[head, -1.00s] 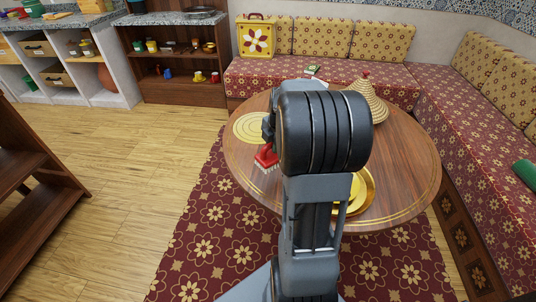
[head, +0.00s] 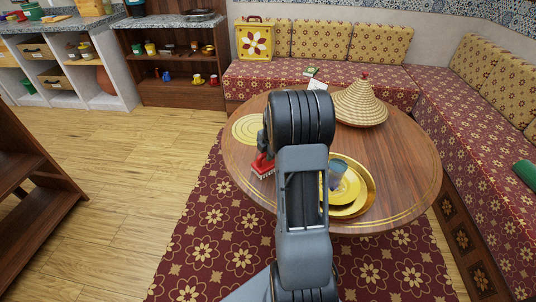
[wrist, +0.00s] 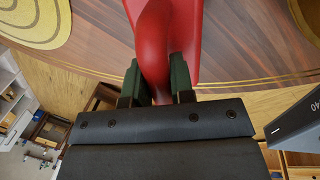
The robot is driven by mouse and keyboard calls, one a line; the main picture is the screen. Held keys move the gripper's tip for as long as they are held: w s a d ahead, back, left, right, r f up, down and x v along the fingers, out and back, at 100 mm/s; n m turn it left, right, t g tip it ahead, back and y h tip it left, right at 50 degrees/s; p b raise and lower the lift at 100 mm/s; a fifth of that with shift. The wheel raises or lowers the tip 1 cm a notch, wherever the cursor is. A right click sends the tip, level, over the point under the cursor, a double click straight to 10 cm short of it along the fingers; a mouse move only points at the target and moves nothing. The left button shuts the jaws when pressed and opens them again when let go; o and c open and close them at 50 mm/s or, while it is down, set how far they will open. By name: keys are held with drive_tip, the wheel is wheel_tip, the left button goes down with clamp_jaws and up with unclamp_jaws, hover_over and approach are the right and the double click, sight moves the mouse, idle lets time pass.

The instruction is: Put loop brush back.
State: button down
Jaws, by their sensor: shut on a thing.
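The loop brush (head: 262,165) is red with pale bristles. It shows just left of my arm in the head view, over the left part of the round wooden table. My gripper (wrist: 157,78) is shut on its red loop handle (wrist: 156,40), with a dark finger on each side in the wrist view. My arm hides most of the gripper in the head view. I cannot tell whether the bristles touch the table top (head: 405,165).
A round yellow mat (head: 247,129) lies at the table's left. A gold tray (head: 366,198) with a yellow plate and a blue-grey cup (head: 338,170) is right of my arm. A woven cone lid (head: 360,104) stands behind. Cushioned benches border the table's far and right sides.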

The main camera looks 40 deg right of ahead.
drive_tip(key=shift+f, duration=0.15)
drive_tip(key=c, duration=1)
unclamp_jaws()
wheel_tip(320, 180, up, 12)
drive_tip(key=s+p, duration=0.2)
drive_tip(key=s+a+m, duration=0.5)
drive_tip(key=a+m, duration=0.1)
drive_tip(key=a, duration=0.1)
drive_tip(key=s+a+r+m, duration=0.1)
drive_tip(key=s+a+m, duration=0.4)
drive_tip(key=a, duration=0.3)
drive_tip(key=s+a+r+m, duration=0.1)
drive_tip(key=s+a+m, duration=0.4)
drive_tip(key=a+m, duration=0.2)
drive_tip(key=shift+s+a+t, duration=0.3)
drive_tip(key=shift+a+t, duration=0.1)
drive_tip(key=shift+a, duration=0.15)
